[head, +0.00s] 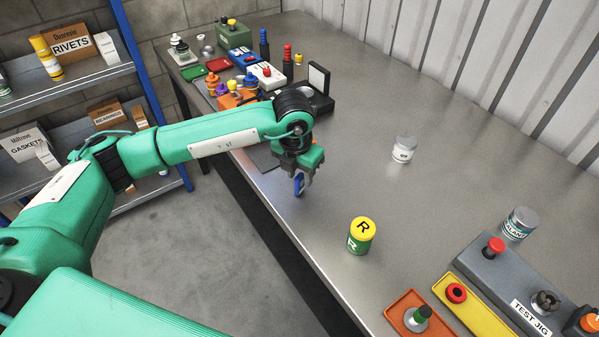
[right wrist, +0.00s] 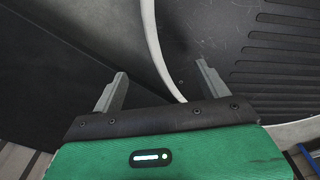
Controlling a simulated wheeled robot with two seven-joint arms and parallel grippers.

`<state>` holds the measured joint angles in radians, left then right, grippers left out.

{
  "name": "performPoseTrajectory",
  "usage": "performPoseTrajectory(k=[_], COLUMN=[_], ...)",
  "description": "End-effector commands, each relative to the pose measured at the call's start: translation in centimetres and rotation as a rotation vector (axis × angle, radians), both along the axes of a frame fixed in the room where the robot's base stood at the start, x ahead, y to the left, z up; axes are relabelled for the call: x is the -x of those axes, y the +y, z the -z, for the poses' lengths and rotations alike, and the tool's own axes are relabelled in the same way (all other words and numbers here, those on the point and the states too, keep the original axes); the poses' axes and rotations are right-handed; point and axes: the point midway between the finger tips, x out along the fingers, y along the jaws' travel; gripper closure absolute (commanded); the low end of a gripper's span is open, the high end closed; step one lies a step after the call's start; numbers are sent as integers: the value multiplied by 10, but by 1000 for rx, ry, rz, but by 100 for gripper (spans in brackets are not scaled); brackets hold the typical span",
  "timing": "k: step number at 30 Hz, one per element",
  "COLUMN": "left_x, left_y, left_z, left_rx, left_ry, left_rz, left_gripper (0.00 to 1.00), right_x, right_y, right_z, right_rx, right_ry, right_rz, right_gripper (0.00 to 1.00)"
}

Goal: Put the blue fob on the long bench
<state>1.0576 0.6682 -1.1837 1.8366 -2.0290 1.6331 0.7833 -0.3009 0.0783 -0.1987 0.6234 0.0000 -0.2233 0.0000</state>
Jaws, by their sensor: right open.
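The blue fob (head: 299,187) hangs upright below my left gripper (head: 300,175) in the head view. The left gripper points down and appears shut on the fob's upper part, which its fingers partly hide. The fob is over the near edge of the long grey bench (head: 370,185); whether its lower end touches the top I cannot tell. My right gripper (right wrist: 158,72) shows only in the right wrist view. It is open, with nothing between its fingers.
A yellow-lidded green can (head: 361,236) stands right of the fob, near the bench edge. A white jar (head: 404,149) and a grey tin (head: 519,223) stand farther off. The test jig (head: 500,285) fills the near right. Several small items crowd the far end. The bench middle is clear.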

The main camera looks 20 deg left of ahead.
Motion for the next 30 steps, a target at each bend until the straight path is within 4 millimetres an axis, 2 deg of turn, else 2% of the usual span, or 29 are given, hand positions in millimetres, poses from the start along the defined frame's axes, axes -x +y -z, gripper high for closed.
performPoseTrajectory(k=[3,5,15,21,30], left_x=[0,0,8,12,14], left_y=[0,0,2,3,4], left_z=[-6,-11,-83,-112,-122], left_rx=[0,1,1,1,0], left_ry=[0,-3,-5,-2,0], left_rz=[0,0,0,0,0], left_gripper=[65,65,65,65,65], right_x=[0,0,0,-15,-21], right_y=[1,1,1,2,-1], right_z=[-6,0,14,14,12], right_rx=[-1,-2,0,-2,2], right_ry=[-2,-3,3,-14,-19], right_rz=[0,0,-1,-2,0], right_gripper=[23,23,23,23,23])
